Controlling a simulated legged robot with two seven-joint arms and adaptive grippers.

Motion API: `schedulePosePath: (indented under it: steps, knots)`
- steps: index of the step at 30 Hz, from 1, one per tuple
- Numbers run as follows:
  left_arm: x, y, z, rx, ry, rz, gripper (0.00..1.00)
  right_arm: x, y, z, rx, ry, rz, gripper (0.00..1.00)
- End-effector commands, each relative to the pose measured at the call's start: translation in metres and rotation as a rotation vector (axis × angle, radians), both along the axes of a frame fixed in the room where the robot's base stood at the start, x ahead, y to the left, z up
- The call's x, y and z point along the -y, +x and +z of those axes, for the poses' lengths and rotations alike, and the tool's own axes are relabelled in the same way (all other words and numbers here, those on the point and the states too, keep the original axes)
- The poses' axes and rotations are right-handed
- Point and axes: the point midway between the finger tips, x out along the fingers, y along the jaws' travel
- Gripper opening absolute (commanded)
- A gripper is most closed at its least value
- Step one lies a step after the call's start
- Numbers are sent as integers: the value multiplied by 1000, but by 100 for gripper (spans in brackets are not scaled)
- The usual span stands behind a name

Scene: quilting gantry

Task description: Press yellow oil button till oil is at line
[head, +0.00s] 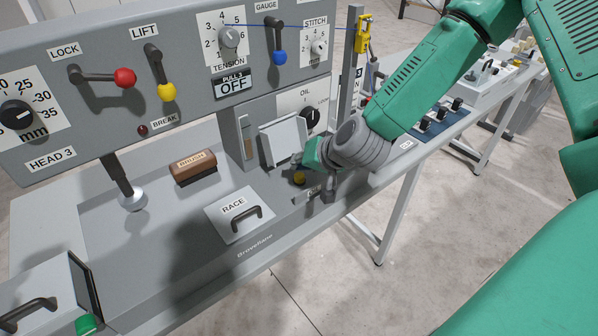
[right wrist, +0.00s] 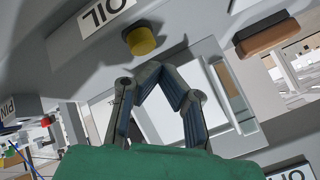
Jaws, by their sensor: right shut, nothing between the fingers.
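The yellow oil button (head: 299,178) sits on the machine's front ledge, below an open white flap (head: 284,140). In the right wrist view the yellow button (right wrist: 141,40) stands beside the OIL label (right wrist: 107,10). My left gripper is not in view.
A brush (head: 193,167) and the RACE plate with a handle (head: 240,213) lie left of the button. The OIL panel with a black knob (head: 311,117) stands behind my right gripper. The control panel (head: 188,64) with levers rises at the back. Open floor lies in front.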

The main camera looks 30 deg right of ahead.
Motion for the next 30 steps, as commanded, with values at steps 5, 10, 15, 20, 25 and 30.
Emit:
schedulePosePath:
  steps: [5,10,15,20,25,30]
  knots:
    - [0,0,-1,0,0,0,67,0,0,-1,0,0,0,0]
    - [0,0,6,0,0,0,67,0,0,7,1,-1,0,0]
    - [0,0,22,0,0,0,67,0,0,25,1,-2,1,0]
    - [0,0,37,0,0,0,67,0,0,41,1,-2,1,0]
    - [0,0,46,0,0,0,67,0,0,51,0,-1,1,0]
    - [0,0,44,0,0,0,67,0,0,49,0,-1,1,0]
